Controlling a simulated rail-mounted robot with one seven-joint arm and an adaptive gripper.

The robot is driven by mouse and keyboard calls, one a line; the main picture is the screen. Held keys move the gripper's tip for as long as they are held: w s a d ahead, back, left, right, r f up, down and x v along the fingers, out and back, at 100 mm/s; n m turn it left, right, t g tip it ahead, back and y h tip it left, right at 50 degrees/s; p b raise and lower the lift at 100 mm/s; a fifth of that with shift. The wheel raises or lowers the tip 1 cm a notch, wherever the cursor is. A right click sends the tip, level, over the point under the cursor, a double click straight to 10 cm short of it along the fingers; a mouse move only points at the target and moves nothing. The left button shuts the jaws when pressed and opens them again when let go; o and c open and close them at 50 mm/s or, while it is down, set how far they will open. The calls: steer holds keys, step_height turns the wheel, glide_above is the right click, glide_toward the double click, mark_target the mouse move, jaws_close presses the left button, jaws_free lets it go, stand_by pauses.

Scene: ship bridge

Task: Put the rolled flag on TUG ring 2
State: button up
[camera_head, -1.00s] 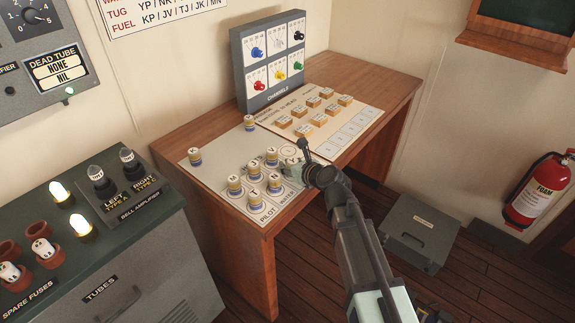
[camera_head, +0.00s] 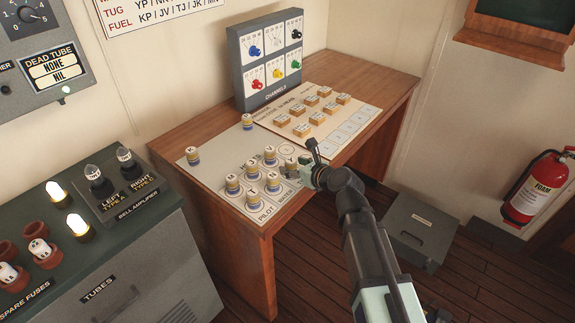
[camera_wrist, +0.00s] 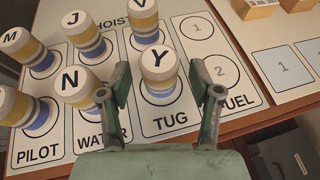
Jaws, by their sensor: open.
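The rolled flag Y (camera_wrist: 160,75) is a short cylinder with a white top and yellow and blue bands. It stands upright in the lower TUG ring (camera_wrist: 146,99) in the wrist view, in line with FUEL ring 2. My gripper (camera_wrist: 165,95) is open, with one finger on each side of Y and gaps showing between. Rolled flag V (camera_wrist: 146,28) stands in the upper TUG ring. In the head view my gripper (camera_head: 300,172) is low over the board's front right part, next to flag Y (camera_head: 292,168).
Flags M (camera_wrist: 22,48), J (camera_wrist: 83,38) and N (camera_wrist: 82,88) crowd the left. FUEL rings 1 (camera_wrist: 197,28) and 2 (camera_wrist: 222,72) are empty. The channels box (camera_head: 268,62) rises behind.

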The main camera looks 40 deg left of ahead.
steer(key=v, duration=0.6)
steer(key=shift+s+d+r, duration=0.1)
steer(key=shift+s+d, duration=0.05)
steer(key=shift+d, duration=0.15)
steer(key=shift+d+r, duration=0.1)
steer(key=shift+d, duration=0.1)
